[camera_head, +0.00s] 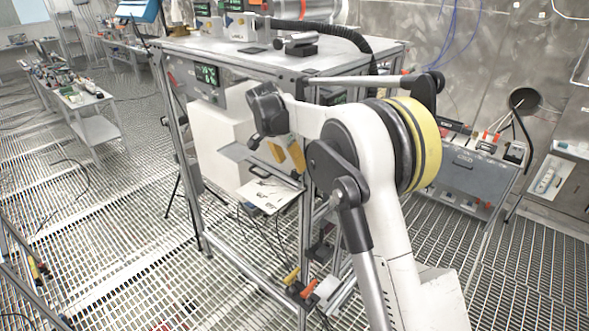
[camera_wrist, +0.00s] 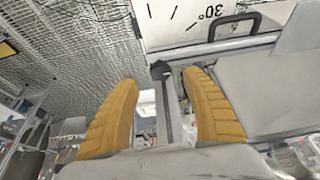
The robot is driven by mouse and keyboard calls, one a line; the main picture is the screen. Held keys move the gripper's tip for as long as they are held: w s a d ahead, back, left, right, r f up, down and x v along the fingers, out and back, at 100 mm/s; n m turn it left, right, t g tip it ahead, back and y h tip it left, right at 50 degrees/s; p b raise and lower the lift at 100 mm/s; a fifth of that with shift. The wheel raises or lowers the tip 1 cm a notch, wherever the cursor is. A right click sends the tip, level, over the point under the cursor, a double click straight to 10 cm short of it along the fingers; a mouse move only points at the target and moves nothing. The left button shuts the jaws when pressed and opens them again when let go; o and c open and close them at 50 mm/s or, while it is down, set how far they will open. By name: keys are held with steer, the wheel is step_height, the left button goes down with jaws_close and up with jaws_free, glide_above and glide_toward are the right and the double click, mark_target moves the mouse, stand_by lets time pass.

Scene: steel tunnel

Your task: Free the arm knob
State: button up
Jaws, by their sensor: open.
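In the wrist view a small dark knob (camera_wrist: 161,70) sits at the end of a narrow metal bar (camera_wrist: 168,112), beyond and between my fingertips. I take it for the arm knob. My gripper (camera_wrist: 160,85) is open, its two orange ribbed fingers spread on either side of the bar. Nothing is visibly held, and the knob looks apart from both fingers. Behind it is a white plate with angle marks (camera_wrist: 185,22), reading 30°. In the head view my gripper (camera_head: 287,155) is beside the bench frame, close to the marked plate (camera_head: 268,194). I cannot make out the knob there.
A black handle (camera_wrist: 234,25) stands near the plate's right side. A metal-framed bench (camera_head: 350,60) is beside my arm, with a white box (camera_head: 218,150) under its top. A grey cabinet (camera_head: 462,175) stands right. Open grating floor (camera_head: 110,230) lies left.

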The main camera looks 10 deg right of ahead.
mark_target(295, 173)
steer(key=x, duration=0.5)
steer(key=shift+c, duration=0.5)
steer(key=c, duration=1.1)
